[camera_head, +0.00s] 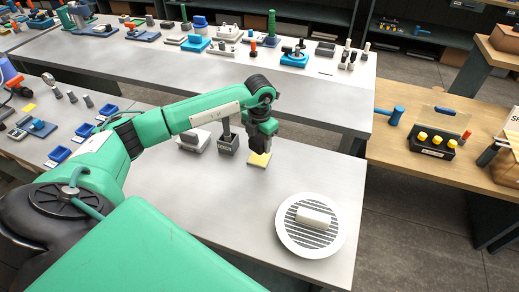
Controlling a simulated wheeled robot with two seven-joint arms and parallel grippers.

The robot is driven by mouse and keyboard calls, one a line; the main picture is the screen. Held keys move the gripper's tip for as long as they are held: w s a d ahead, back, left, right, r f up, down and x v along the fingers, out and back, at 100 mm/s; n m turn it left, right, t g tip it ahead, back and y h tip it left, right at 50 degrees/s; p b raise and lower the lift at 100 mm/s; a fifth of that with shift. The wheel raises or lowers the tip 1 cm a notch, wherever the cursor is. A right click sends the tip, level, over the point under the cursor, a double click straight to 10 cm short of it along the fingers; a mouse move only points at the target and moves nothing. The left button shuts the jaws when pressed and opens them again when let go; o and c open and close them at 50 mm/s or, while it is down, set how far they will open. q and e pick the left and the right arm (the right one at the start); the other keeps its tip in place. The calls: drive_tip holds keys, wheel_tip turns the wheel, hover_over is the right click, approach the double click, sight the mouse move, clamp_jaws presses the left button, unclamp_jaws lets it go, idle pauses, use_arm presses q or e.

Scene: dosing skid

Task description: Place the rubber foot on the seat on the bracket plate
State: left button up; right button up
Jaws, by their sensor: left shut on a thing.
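My left gripper (260,146) points down over the grey bench and is shut on a small dark thing, likely the rubber foot, mostly hidden between the black fingers. Just below the fingertips is a small flat yellow piece (259,160); I cannot tell whether the held thing touches it. A dark block (229,145) with a pale label and an upright post stands just left of the gripper. A grey-white block (193,140) sits further left, partly behind my arm. I cannot make out for sure which thing is the bracket plate or its seat. My right gripper is not in view.
A round white slatted disc (284,236) with a pale block (314,217) on it lies at the bench's front right. A wooden table (400,150) at the right holds a black box with yellow knobs (436,140). The bench between gripper and disc is clear.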

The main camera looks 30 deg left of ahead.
use_arm(q)
wheel_tip(320, 180, down, 4)
drive_tip(key=shift+r, duration=0.1)
drive_tip(key=shift+f, duration=0.5)
drive_tip(key=o, duration=0.9)
drive_tip(key=shift+o, duration=0.8)
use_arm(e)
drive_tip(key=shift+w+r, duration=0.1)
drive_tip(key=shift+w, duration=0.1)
use_arm(q)
drive_tip(key=shift+r, duration=0.1)
